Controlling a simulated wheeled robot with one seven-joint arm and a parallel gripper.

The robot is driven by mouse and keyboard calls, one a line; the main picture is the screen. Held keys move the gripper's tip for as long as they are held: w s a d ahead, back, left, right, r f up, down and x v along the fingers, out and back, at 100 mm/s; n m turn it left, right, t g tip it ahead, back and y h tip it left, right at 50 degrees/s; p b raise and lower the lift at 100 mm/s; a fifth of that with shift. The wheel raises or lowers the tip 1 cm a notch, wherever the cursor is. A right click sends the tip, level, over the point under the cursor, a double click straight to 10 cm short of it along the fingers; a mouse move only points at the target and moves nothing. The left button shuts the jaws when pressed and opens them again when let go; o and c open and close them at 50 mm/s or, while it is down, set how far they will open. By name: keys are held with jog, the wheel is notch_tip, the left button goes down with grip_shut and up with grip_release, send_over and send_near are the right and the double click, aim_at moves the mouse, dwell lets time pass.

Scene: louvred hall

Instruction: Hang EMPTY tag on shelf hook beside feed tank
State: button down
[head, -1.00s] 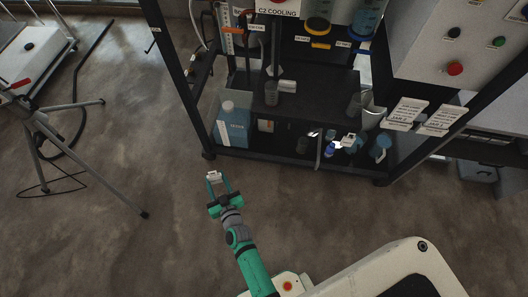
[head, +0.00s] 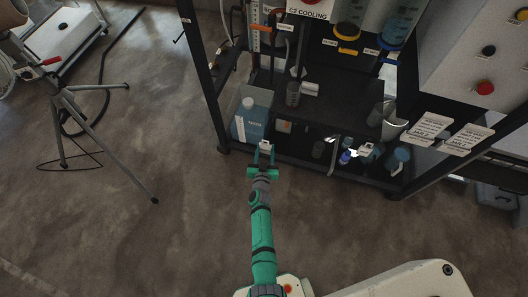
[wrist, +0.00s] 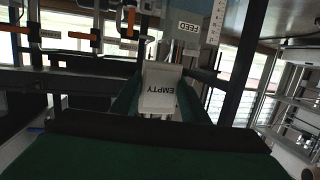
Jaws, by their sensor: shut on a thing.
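My gripper (head: 264,157) is shut on the white EMPTY tag (head: 266,146), held out in front of the lower left of the black shelf rack. In the wrist view the EMPTY tag (wrist: 160,90) sits between the two green fingers, its lettering upside down. The feed tank (wrist: 187,38), a pale vessel with a FEED label and a scale strip beside it, shows beyond the tag, apart from it. I cannot clearly pick out the shelf hook in either view.
A tripod (head: 100,140) stands at left. A control box (head: 470,60) with buttons is at right. Floor is clear between tripod and rack.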

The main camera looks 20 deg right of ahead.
jog(key=w+d, duration=0.3)
jog(key=w, duration=0.3)
jog(key=shift+d, duration=0.4)
jog(key=shift+w+d+r, duration=0.1)
jog(key=shift+d, duration=0.05)
dwell(0.8)
jog(key=shift+w+d, duration=0.8)
jog(key=shift+w, duration=0.35)
jog(key=shift+w+d, duration=0.75)
jog(key=shift+w, duration=0.35)
jog(key=shift+f, duration=0.5)
jog(key=shift+f, duration=0.25)
jog(key=c, duration=0.9)
grip_release()
jog(key=shift+c, duration=0.2)
